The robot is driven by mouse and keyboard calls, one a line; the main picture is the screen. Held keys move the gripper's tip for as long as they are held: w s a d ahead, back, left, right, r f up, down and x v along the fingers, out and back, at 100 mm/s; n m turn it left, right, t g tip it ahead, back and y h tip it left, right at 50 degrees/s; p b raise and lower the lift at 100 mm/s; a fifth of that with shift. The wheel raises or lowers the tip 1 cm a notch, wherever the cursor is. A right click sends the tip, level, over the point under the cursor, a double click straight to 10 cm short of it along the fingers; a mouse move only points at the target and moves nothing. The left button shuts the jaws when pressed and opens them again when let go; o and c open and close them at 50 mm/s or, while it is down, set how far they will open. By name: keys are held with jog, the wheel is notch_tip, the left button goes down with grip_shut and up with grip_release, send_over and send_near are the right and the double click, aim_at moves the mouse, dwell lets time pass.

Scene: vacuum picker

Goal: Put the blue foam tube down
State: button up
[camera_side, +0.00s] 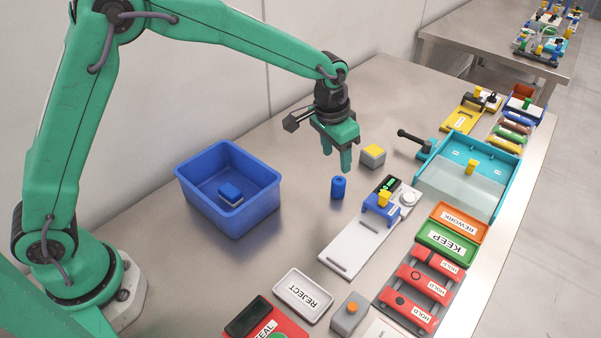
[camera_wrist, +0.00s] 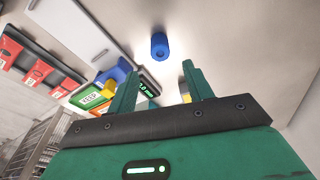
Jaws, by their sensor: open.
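The blue foam tube (camera_side: 338,188) stands upright on the metal table, left of the white plate with the display. It also shows in the wrist view (camera_wrist: 159,46), beyond my fingertips, with its hollow end visible. My gripper (camera_side: 336,160) is green, with its two fingers pointing down above and close behind the tube. In the wrist view its fingers (camera_wrist: 155,90) are spread apart with nothing between them. The tube is apart from the fingers there.
A blue bin (camera_side: 258,208) holding a blue block stands to the left. A grey block with a yellow top (camera_side: 373,155) is close right of my gripper. A white measuring plate (camera_side: 350,250), a REJECT tray (camera_side: 302,294) and a KEEP tray (camera_side: 447,246) stand nearby. Bare table lies left of the plate.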

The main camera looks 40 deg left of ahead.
jog(key=shift+s+r, duration=0.2)
jog(key=shift+r, duration=1.05)
jog(key=shift+a, duration=0.1)
jog(key=s+a+r+n+t, duration=0.2)
jog(key=s+a+r, duration=0.8)
jog(key=s+r, duration=0.2)
jog(key=s+a+t, duration=0.1)
jog(key=s+a, duration=0.2)
jog(key=s, duration=0.5)
jog(key=s+a+n, duration=0.1)
jog(key=s+a, duration=0.2)
jog(key=s, duration=0.4)
jog(key=shift+s+a+f+n+t+y, duration=0.3)
jog(key=shift+s+a+t, duration=0.05)
jog(key=shift+a+t, duration=0.05)
